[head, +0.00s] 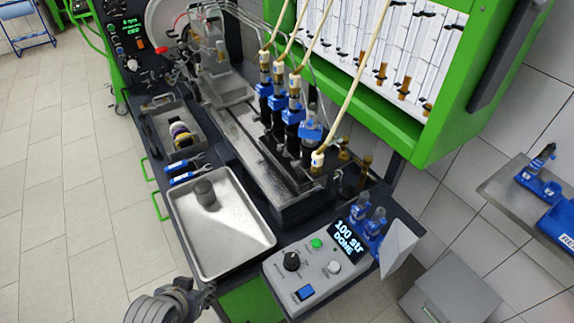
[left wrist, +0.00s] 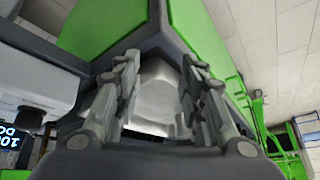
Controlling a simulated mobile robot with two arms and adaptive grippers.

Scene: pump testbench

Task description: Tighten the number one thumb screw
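Blue clamps (head: 294,117) hold dark upright injectors in a row on the bench rail. The thumb screws are too small to tell apart, and I cannot make out which is number one. Pale yellow hoses (head: 284,50) run down to the row; one hose end (head: 317,158) sits lower, beside the nearest injector. A grey part of my left arm shows at the bottom left of the head view, well apart from the clamps. In the left wrist view my left gripper (left wrist: 160,65) has its fingers apart with nothing held between them. My right gripper is in neither view.
A metal tray (head: 235,235) with a small grey cylinder (head: 204,192) lies at the front. A parts bin (head: 160,147) and blue-handled tools (head: 186,174) lie left of the rail. The green-framed tube panel (head: 400,125) stands behind.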

